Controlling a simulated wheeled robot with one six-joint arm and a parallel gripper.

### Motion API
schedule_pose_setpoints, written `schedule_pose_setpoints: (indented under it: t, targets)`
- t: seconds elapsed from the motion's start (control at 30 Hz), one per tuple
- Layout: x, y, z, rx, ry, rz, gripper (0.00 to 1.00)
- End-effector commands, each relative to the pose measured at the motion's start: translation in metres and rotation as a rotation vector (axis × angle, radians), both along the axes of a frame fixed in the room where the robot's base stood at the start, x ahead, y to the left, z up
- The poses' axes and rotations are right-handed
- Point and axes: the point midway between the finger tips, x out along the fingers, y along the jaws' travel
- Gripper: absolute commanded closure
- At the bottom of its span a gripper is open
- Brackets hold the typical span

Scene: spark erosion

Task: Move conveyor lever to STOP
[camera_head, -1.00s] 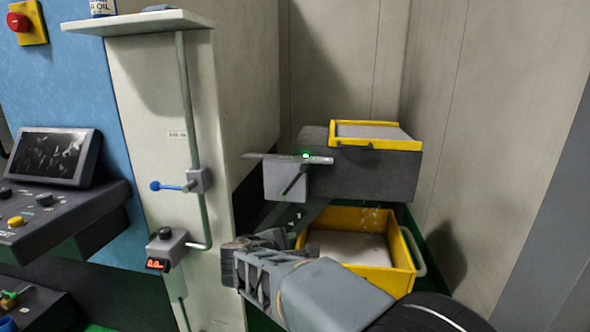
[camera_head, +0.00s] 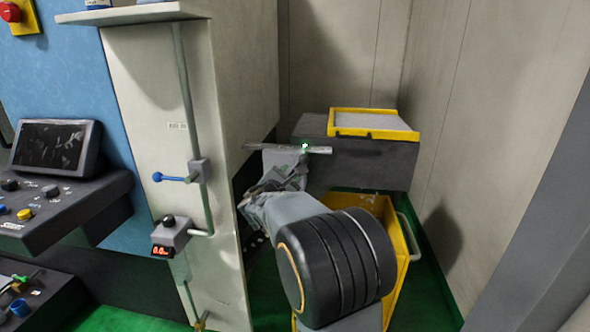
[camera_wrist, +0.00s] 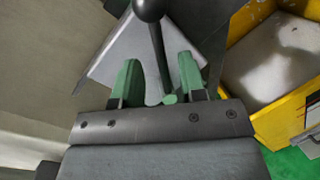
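The conveyor lever (camera_wrist: 157,45) shows in the wrist view as a dark shaft with a black ball knob at the top edge. It stands in front of a pale grey plate (camera_wrist: 117,52). My gripper (camera_wrist: 159,74) has its two green fingers apart, one on each side of the shaft, with gaps visible. In the head view my gripper (camera_head: 270,182) is in front of the plate below the conveyor bar and hides the lever. No STOP marking is readable.
A dark conveyor box (camera_head: 360,161) with a yellow-framed top is beside the lever. A yellow bin (camera_head: 402,250) is below. A pale cabinet (camera_head: 150,100) with a pipe and blue-handled valve (camera_head: 172,178) is to the left. A green light (camera_head: 305,146) shows on the bar.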

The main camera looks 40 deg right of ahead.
Motion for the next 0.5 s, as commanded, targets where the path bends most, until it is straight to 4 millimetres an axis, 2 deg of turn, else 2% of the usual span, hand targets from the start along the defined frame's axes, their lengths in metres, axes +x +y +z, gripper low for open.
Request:
schedule_pose_setpoints:
  t: [0.2, 0.5]
  targets:
    - [0.015, -0.024, 0.001, 0.000, 0.000, -0.001, 0.62]
    - [0.022, -0.034, 0.000, 0.000, -0.001, 0.001, 0.62]
